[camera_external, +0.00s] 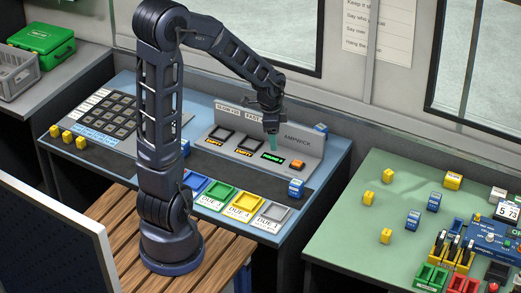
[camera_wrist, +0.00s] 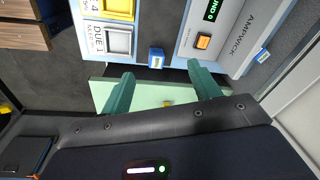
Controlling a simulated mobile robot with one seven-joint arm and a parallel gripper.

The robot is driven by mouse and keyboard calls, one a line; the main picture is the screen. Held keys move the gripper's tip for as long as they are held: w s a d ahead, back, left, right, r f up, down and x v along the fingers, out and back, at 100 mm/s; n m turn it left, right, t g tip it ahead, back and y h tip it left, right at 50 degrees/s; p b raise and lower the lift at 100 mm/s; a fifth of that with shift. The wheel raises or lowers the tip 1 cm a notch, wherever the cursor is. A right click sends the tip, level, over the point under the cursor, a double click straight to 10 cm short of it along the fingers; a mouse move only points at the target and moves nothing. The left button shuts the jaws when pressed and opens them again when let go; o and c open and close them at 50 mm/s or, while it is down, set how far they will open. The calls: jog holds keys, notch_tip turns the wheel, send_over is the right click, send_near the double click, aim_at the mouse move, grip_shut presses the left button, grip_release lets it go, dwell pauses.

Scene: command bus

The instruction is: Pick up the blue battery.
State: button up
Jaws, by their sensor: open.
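Several blue batteries are in view. One blue battery (camera_external: 296,187) stands on the blue bench right of the grey tray, and it shows in the wrist view (camera_wrist: 155,57) beyond my fingers. Another (camera_external: 320,128) is at the charger's back right corner. Two more, (camera_external: 412,220) and (camera_external: 434,200), are on the green table. A partly hidden blue block (camera_external: 185,148) is beside my arm. My gripper (camera_external: 271,138) hangs over the charger, behind its green display. In the wrist view its two green fingers (camera_wrist: 161,88) are apart with nothing held between them.
The grey AMPWICK charger (camera_external: 310,148) has two dark frames marked EMPTY and an orange button (camera_external: 297,164). Blue, green, yellow and grey trays (camera_external: 271,214) line the bench front. Yellow batteries (camera_external: 388,175) lie on the green table. A gap separates bench and table.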

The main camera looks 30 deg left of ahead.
aim_at(297, 182)
jog(key=d+f+m, duration=0.1)
jog(key=d+f, duration=0.1)
jog(key=f, duration=0.1)
jog(key=w+d+f+m+g, duration=0.1)
jog(key=d+f+m, duration=0.1)
jog(key=f, duration=0.1)
jog(key=w+d+f+m+h, duration=0.1)
jog(key=f, duration=0.2)
jog(key=shift+w+d+f+m, duration=0.2)
jog(key=shift+d+f+m, duration=0.1)
jog(key=shift+d+f, duration=0.4)
jog(key=shift+f, duration=1.45)
jog(key=shift+d+f, duration=0.25)
jog(key=shift+f, duration=1.55)
jog(key=shift+d+f, duration=0.3)
jog(key=shift+f, duration=1.45)
jog(key=c, duration=1.2)
jog(key=shift+o, duration=0.2)
jog(key=shift+r, duration=0.1)
notch_tip(297, 182, up, 20)
